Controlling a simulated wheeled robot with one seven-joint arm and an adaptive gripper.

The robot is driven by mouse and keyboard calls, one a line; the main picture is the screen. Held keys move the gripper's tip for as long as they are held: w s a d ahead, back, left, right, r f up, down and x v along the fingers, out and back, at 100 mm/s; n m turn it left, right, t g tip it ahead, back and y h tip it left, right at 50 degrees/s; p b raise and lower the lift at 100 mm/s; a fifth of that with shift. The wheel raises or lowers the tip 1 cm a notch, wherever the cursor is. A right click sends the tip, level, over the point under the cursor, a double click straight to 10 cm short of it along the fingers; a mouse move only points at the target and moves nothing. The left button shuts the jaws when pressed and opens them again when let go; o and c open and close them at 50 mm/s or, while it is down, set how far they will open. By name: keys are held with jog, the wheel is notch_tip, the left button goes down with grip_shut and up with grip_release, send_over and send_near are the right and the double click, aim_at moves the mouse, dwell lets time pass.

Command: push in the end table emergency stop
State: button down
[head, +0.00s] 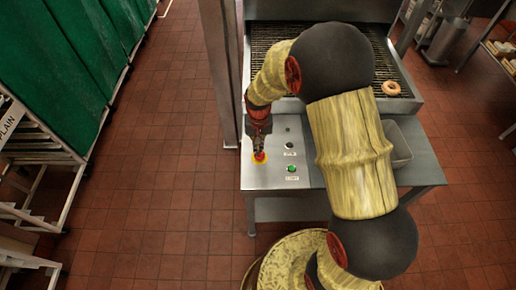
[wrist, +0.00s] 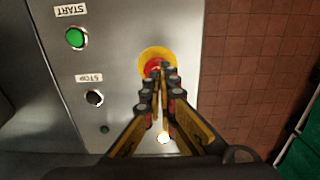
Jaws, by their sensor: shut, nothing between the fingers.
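The emergency stop is a red mushroom button (head: 259,157) on a yellow round base, at the left front of the steel end table (head: 262,178) in the head view. In the wrist view the yellow base (wrist: 152,56) shows around the red button (wrist: 155,66), partly hidden by the fingers. My gripper (head: 259,150) is shut and empty, pointing down at the button. In the wrist view its fingertips (wrist: 160,70) overlap the red cap. I cannot tell whether they touch it or whether the button is pressed in.
A green START button (head: 292,169) and a black STOP button (head: 289,145) sit beside it on the panel. A wire conveyor with a doughnut (head: 391,88) lies behind. A grey bin (head: 397,143) is at the right. Tiled floor is clear to the left, before racks with green covers (head: 75,60).

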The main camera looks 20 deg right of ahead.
notch_tip(320, 180, up, 12)
jog(key=p, duration=0.2)
jog(key=shift+w+f, duration=0.15)
jog(key=shift+f, duration=0.05)
dwell(0.3)
dwell(0.4)
